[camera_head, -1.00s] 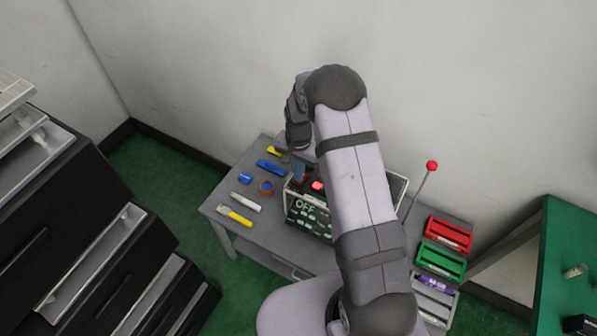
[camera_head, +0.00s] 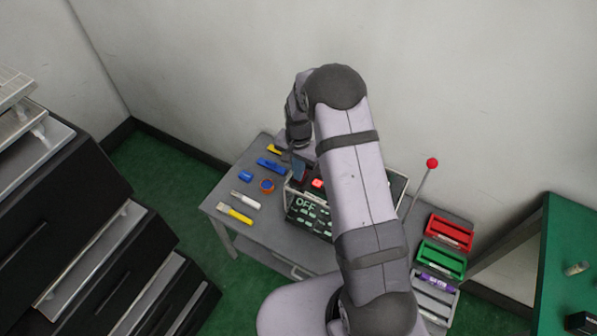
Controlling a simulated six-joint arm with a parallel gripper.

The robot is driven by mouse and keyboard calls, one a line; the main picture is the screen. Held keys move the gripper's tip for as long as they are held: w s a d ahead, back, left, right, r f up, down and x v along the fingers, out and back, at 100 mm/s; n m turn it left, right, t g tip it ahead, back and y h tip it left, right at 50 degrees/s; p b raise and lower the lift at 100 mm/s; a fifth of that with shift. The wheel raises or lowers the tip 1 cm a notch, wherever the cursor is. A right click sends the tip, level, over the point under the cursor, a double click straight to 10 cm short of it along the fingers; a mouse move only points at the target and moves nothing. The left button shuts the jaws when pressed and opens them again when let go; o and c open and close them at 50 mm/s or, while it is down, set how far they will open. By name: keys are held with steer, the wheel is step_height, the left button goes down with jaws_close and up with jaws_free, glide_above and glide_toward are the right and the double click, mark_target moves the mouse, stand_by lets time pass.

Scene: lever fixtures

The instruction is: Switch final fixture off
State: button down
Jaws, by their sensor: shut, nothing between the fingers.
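A fixture box (camera_head: 308,214) with a dark front panel and pale "OFF" lettering stands on the grey table. A red button or light (camera_head: 317,184) shows on its top, close to my arm. A thin lever with a red ball (camera_head: 432,163) rises to the right of my arm and leans right; its base is hidden behind the arm. My gripper (camera_head: 299,172) points down at the box's back left corner, left of the red part, and is shut and empty. Its tips are small and partly hidden, so I cannot tell whether they touch the box.
On the table's left lie a yellow-handled tool (camera_head: 235,214), a white one (camera_head: 245,201), a blue one (camera_head: 270,165), a blue piece (camera_head: 245,176) and an orange-blue roll (camera_head: 266,186). Red (camera_head: 450,233) and green (camera_head: 442,258) trays stand right. Black drawers (camera_head: 80,215) stand left.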

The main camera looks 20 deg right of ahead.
steer(key=shift+w+d+f, duration=0.2)
steer(key=shift+w+d, duration=0.15)
steer(key=shift+d, duration=0.25)
steer(key=shift+r, duration=0.1)
steer(key=shift+w+r+p, duration=0.1)
steer(key=shift+r+p, duration=0.3)
step_height(320, 180, up, 4)
steer(key=p, duration=0.2)
steer(key=shift+a+f+p, duration=0.1)
steer(key=shift+f+p, duration=0.05)
steer(key=shift+p, duration=0.25)
steer(key=shift+r+b, duration=0.35)
steer(key=shift+b, duration=0.05)
step_height(320, 180, up, 9)
steer(key=b, duration=0.2)
steer(key=shift+f+b, duration=0.1)
steer(key=shift+b, duration=0.45)
